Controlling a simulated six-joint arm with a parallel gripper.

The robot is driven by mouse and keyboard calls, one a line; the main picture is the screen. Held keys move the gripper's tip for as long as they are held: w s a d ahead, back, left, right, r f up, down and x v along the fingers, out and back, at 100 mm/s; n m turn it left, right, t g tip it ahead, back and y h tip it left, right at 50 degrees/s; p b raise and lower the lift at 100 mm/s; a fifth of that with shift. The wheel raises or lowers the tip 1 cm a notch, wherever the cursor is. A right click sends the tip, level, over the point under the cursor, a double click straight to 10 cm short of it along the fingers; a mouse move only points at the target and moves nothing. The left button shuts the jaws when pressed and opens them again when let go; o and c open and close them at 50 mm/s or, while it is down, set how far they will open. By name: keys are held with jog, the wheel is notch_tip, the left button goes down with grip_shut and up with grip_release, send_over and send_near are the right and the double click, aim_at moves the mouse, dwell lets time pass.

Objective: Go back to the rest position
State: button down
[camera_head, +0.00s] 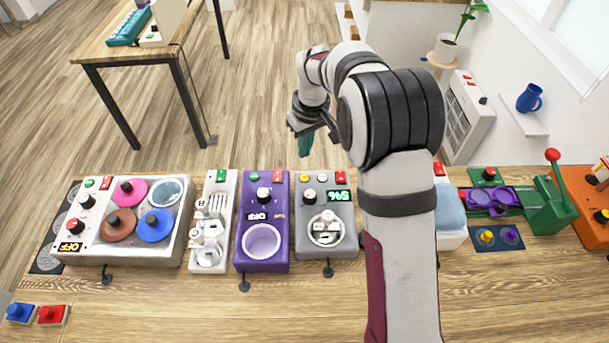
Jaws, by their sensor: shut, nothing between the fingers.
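My gripper (305,143) shows in the head view near the centre, beyond the far edge of the workbench and above the floor. It is small and dark with greenish fingertips pointing down. It is shut and empty, apart from the devices. My white and black arm rises from the bottom of the view and bends over toward the far left at its end. The arm hides part of the bench right of centre.
The wooden bench (200,310) holds a white cooker-like panel (95,245), a white device (225,180), a purple device (262,270), a grey device (312,250) and a green machine with a red-knobbed lever (555,205). Blue (20,313) and red (52,315) buttons sit front left. Open floor lies beyond.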

jog(key=s+d+r+m, duration=0.25)
jog(key=s+r, duration=0.25)
jog(key=s, duration=0.3)
jog(key=s+d+r+m, duration=0.2)
jog(key=s+r+m, duration=0.15)
jog(key=s, duration=0.35)
jog(key=s+m+g+y, duration=0.1)
jog(key=s+m, duration=0.4)
jog(key=s, duration=1.5)
jog(key=shift+s+d+f+m+g, duration=0.3)
jog(key=shift+s+d+f+g, duration=0.05)
jog(key=shift+d+g, duration=0.05)
